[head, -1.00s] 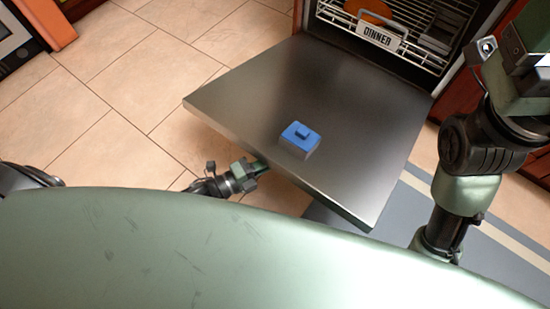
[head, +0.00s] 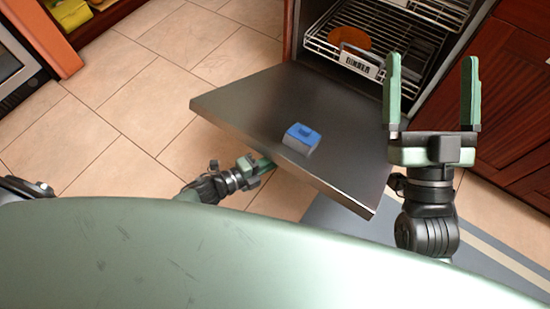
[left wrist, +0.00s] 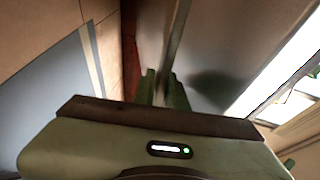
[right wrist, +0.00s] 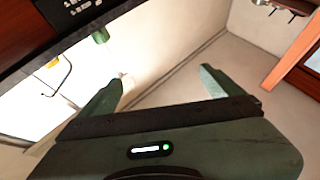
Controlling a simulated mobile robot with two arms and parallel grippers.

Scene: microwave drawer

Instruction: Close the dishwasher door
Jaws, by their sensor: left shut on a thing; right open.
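The dishwasher door (head: 265,100) is a dark metal panel hanging open in the head view, tilted partway up from its hinge below the dishwasher opening. A blue-topped grey block (head: 301,139) sits on its inner face. My left gripper (head: 265,163) is at the door's near edge, partly hidden by it. The left wrist view shows its fingers (left wrist: 162,88) on either side of the door edge, shut on it. My right gripper (head: 431,70) is open and empty, to the right of the door, fingers pointing toward the dishwasher.
The dishwasher rack (head: 400,40) holds an orange plate (head: 350,39) and bears a lettered sign (head: 358,62). Dark red wooden cabinets (head: 510,110) stand to the right. Tiled floor (head: 130,100) is clear on the left, and a grey striped mat (head: 350,225) lies below the door.

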